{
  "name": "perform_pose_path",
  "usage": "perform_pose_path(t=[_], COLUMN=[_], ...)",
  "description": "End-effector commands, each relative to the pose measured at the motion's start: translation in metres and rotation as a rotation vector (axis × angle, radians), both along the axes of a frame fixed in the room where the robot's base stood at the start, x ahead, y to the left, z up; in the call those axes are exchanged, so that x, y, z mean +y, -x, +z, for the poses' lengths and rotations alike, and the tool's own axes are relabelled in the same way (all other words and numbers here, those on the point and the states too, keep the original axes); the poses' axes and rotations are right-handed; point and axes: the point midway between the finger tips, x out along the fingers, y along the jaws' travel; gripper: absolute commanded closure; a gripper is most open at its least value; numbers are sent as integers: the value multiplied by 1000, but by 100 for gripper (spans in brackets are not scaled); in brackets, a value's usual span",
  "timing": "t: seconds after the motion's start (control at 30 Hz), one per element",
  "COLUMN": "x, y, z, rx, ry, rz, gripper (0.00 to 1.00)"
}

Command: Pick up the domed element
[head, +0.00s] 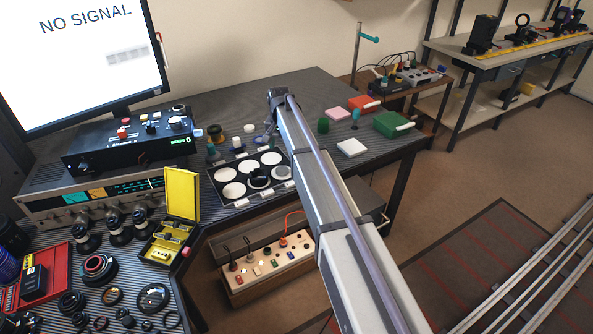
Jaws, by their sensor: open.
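A black tray (211,190) with several round white pads lies at the middle of the bench, left of my arm's far end. A dark, rounded piece (259,175) sits on a front pad. A flat-looking grey disc (282,173) lies on the pad to its right. I cannot tell for certain which piece is the domed element. My gripper (267,138) hangs under the arm's far end, above and behind the tray. It is small and dark here; its jaws are open, with nothing visible between them.
Small white and dark jars (237,143) stand behind the tray. A yellow open case (182,194) and black lens parts (154,297) are at left. A white block (351,148) and a green box (391,124) lie at right. A power strip (270,264) sits lower, before the bench.

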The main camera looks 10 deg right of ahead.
Motion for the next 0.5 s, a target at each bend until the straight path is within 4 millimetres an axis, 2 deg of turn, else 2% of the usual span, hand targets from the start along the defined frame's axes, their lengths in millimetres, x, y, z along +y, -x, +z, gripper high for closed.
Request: perform_pose_path(t=[0.23, 0.5], x=[0, 0], y=[0, 1], z=[-53, -62], rx=[0, 0], ry=[0, 0], rz=[1, 2], gripper=[42, 42])
